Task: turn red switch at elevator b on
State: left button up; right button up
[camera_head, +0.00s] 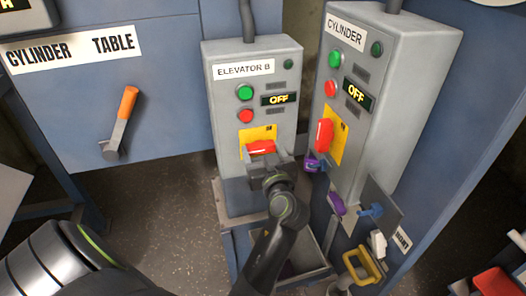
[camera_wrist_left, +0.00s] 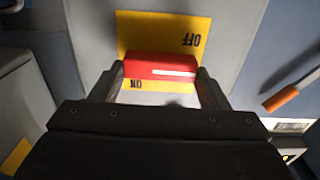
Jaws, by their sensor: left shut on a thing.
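My right gripper is not in view.
The grey cylinder box (camera_head: 395,75) stands close on the right, with its own red switch (camera_head: 324,134) and "OFF" display. Purple items (camera_head: 313,163) hang beside it. An orange-handled lever (camera_head: 127,103) is on the blue panel at left. A yellow handle (camera_head: 366,266) is low right.

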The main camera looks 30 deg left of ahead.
pick_arm(q)
jog(key=shift+m, duration=0.3)
jog(key=m, duration=0.3)
jog(key=shift+w+m, duration=0.1)
jog(key=shift+m, duration=0.3)
jog(key=m+p, duration=0.1)
jog(key=m, duration=0.2)
jog(key=shift+w+d+m, duration=0.1)
jog(key=shift+m, duration=0.2)
jog(key=m+p, duration=0.2)
jog(key=m, duration=0.3)
jog(key=shift+p, duration=0.35)
jog(key=m+p, duration=0.1)
jog(key=m, duration=0.1)
jog(key=m+p, duration=0.1)
jog(key=m, duration=0.1)
jog(key=shift+d+f+m, duration=0.1)
jog(key=shift+f+m, duration=0.1)
jog(key=shift+m, duration=0.4)
jog(key=o, duration=1)
jog(key=shift+w+f, duration=0.1)
